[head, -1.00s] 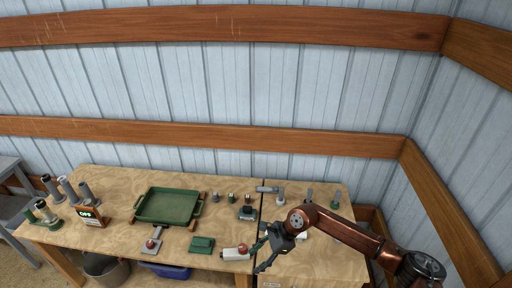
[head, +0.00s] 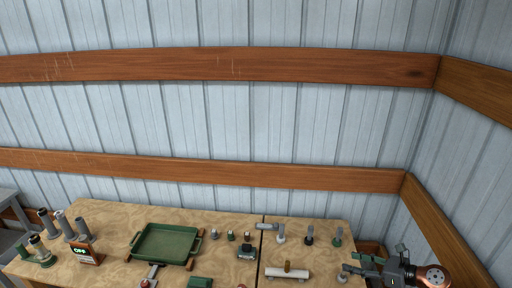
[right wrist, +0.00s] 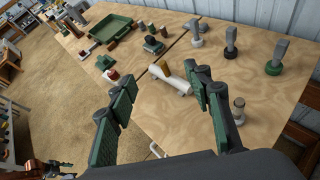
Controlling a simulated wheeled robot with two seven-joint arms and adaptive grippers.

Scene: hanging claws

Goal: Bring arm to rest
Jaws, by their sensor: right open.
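My right gripper (head: 350,263) is at the lower right of the head view, over the right end of the wooden table (head: 225,222). In the right wrist view its two green-padded fingers (right wrist: 160,85) stand wide apart with nothing between them. A white cylinder with a brown upright piece (head: 287,273) lies on the table to the left of the gripper. It also shows beyond the fingers in the right wrist view (right wrist: 175,80).
A green tray (head: 165,244) sits left of the table's middle. Grey upright pieces with white (head: 280,234), black (head: 309,236) and green (head: 337,237) bases line the back right. Walls close the back and right.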

